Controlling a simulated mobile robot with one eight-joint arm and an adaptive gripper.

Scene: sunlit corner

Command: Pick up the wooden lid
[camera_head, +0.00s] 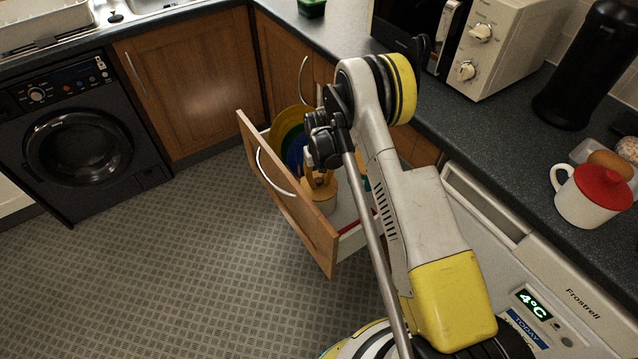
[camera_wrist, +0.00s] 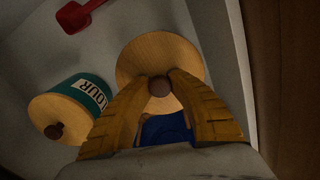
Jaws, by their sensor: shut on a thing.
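The round wooden lid (camera_wrist: 160,52) with a dark brown knob shows in the wrist view, inside the open drawer (camera_head: 290,210). My gripper (camera_wrist: 160,84) has its two yellow-brown fingers shut on the knob, one from each side. The wrist view does not clearly show whether the lid rests on something.
A red scoop (camera_wrist: 78,16) lies in the drawer. Blue, green and yellow round things (camera_head: 292,140) stand at its far end. The drawer's wooden front (camera_head: 285,205) and side walls are close around my gripper. A red-lidded mug (camera_head: 588,200) stands on the counter.

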